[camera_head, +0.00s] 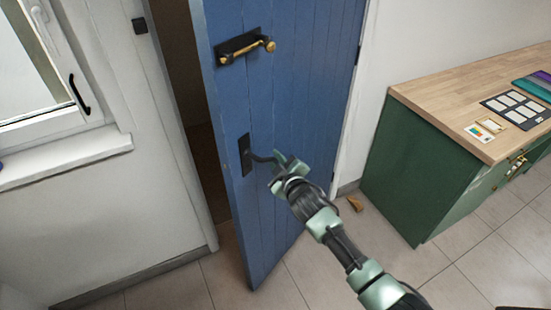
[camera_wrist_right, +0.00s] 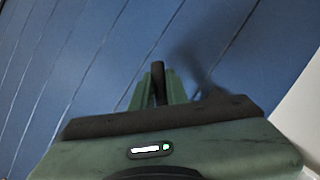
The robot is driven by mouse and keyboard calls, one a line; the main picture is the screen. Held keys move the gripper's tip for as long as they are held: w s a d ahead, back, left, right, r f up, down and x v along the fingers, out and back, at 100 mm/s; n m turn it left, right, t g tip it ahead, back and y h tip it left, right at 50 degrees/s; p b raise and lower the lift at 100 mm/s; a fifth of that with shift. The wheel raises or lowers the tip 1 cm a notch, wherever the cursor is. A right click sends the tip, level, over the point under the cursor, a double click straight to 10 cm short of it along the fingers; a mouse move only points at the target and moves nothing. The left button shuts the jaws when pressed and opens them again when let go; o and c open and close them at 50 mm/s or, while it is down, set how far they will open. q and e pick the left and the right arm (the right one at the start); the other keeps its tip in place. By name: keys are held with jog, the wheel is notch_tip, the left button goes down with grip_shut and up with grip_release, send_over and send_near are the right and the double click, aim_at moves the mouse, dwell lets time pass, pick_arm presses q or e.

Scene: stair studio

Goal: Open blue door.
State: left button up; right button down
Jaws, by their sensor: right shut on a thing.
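The blue door (camera_head: 285,100) is of vertical planks and stands partly open, with a dark gap along its left edge. A black lever handle (camera_head: 245,154) on a dark plate sits at mid-height near that edge. My right gripper (camera_head: 278,160) is shut on the lever's end. In the right wrist view the blue planks fill the background, and the gripper fingers (camera_wrist_right: 158,90) close around the dark handle bar (camera_wrist_right: 158,75). A brass pull on a black plate (camera_head: 245,47) is mounted higher on the door. My left gripper is in neither view.
A green cabinet with a wooden top (camera_head: 425,160) stands to the right, with sample cards (camera_head: 515,107) on it. A small brown wedge (camera_head: 355,203) lies on the tiled floor beside the door. A window (camera_head: 40,70) is at the left.

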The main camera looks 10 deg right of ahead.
jog(key=shift+s+f, duration=0.1)
jog(key=shift+s, duration=0.1)
jog(key=c, duration=1.8)
grip_release()
jog(key=shift+w+a+f, duration=0.2)
jog(key=shift+w+a, duration=0.1)
jog(key=shift+a, duration=0.05)
jog(key=o, duration=0.4)
jog(key=shift+s+d+r, duration=0.1)
jog(key=shift+d+r, duration=0.05)
jog(key=shift+d, duration=0.05)
jog(key=shift+s, duration=0.1)
jog(key=shift+s+d, duration=0.1)
jog(key=shift+s, duration=0.15)
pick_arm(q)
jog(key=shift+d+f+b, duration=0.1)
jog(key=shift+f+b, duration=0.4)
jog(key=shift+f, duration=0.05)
pick_arm(e)
jog(key=v, duration=0.7)
jog(key=shift+s+r, duration=0.1)
